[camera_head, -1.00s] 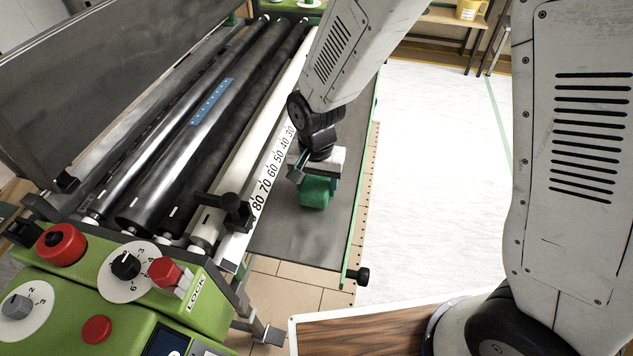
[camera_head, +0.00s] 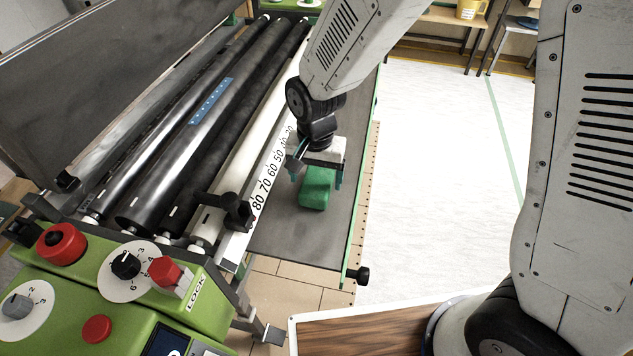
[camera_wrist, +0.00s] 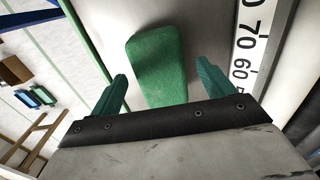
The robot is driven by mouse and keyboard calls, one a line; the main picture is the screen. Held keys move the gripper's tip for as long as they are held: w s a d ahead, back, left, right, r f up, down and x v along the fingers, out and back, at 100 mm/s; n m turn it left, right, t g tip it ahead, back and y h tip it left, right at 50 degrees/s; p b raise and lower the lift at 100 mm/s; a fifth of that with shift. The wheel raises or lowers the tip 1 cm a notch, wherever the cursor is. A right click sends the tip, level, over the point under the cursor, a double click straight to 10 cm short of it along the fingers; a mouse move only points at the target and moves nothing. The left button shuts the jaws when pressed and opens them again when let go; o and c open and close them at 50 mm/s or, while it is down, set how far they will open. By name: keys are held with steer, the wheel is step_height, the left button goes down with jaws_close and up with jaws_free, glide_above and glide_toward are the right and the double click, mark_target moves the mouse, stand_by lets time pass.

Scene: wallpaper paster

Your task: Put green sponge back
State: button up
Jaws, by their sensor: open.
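The green sponge (camera_head: 316,188) lies on the dark grey tray (camera_head: 300,236) of the paster machine, beside the numbered scale. My gripper (camera_head: 317,182) is just above and behind it in the head view, pointing down. In the wrist view the sponge (camera_wrist: 158,65) lies ahead of and partly between the two teal fingers (camera_wrist: 163,88), with a gap on each side. The fingers are open and hold nothing. The sponge's near end is hidden by the gripper's body in the wrist view.
The white scale strip (camera_head: 262,190) and rollers (camera_head: 170,180) lie left of the sponge. A green edge (camera_head: 362,190) bounds the tray on the right. The green control panel (camera_head: 110,290) is at lower left. White floor (camera_head: 430,190) is clear on the right.

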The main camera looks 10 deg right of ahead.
mark_target(313, 181)
steer(key=r, duration=0.4)
steer(key=shift+w+a+r, duration=0.1)
steer(key=shift+w+a, duration=0.05)
steer(key=shift+a, duration=0.1)
steer(key=shift+d+r, duration=0.1)
steer(key=shift+r, duration=0.4)
steer(key=s+d+r+n+t, duration=0.1)
steer(key=s+d+r, duration=0.4)
steer(key=d+r, duration=0.3)
steer(key=s+d+r+n, duration=0.1)
steer(key=s+d+r, duration=0.5)
steer(key=d+r, duration=0.15)
steer(key=s+d+r+n, duration=0.2)
steer(key=s+d, duration=0.3)
steer(key=s, duration=0.4)
steer(key=shift+d+r, duration=0.15)
steer(key=shift+d, duration=0.25)
